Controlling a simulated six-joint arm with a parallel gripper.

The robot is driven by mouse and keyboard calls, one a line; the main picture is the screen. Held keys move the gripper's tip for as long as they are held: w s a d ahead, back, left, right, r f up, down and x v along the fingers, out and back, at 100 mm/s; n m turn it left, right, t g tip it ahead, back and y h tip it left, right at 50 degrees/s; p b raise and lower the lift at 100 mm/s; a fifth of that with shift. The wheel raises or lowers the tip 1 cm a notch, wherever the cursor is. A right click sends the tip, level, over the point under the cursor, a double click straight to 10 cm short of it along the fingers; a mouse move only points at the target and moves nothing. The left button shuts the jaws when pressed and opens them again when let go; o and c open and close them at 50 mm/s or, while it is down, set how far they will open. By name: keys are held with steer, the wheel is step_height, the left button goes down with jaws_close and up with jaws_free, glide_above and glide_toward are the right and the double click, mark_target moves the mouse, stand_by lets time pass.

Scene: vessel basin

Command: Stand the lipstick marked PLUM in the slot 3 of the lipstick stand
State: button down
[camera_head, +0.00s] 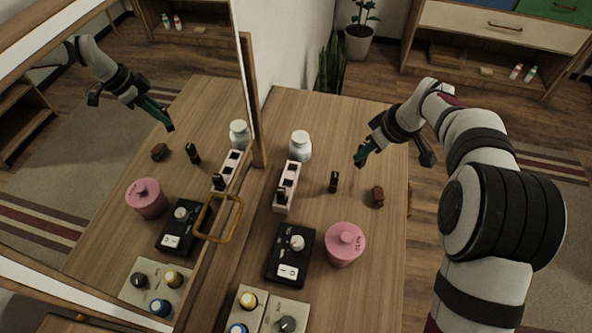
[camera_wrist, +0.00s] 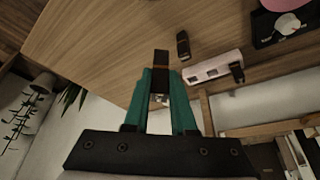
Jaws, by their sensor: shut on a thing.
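My gripper (camera_head: 362,160) is above the far right part of the table, its teal fingers pointing down and left. Slot numbers cannot be read.
Another black lipstick (camera_head: 333,182) stands right of the stand. A reddish-brown object (camera_head: 377,196) is further right. A white jar (camera_head: 300,147), pink pot (camera_head: 345,246) and black switch box (camera_head: 290,255) surround the stand. A mirror (camera_head: 241,80) on the left reflects the table.

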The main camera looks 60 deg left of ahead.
steer(key=s+a+n+g, duration=0.1)
steer(key=n, duration=0.1)
steer(key=s+a+n+h, duration=0.1)
steer(key=s+n, duration=0.1)
steer(key=n, duration=0.1)
steer(key=s+a+n+g, duration=0.1)
steer(key=a+n, duration=0.1)
steer(key=shift+s+r+n+g, duration=0.2)
steer(key=shift+r+n+g, duration=0.1)
steer(key=shift+r, duration=0.05)
glide_toward(288, 169)
steer(key=s+a, duration=0.1)
steer(key=shift+s+a+f, duration=0.2)
steer(key=shift+a+f, duration=0.15)
steer(key=shift+f, duration=1.9)
steer(key=shift+f, duration=0.1)
steer(key=c, duration=0.7)
jaws_free()
steer(key=shift+c, duration=0.2)
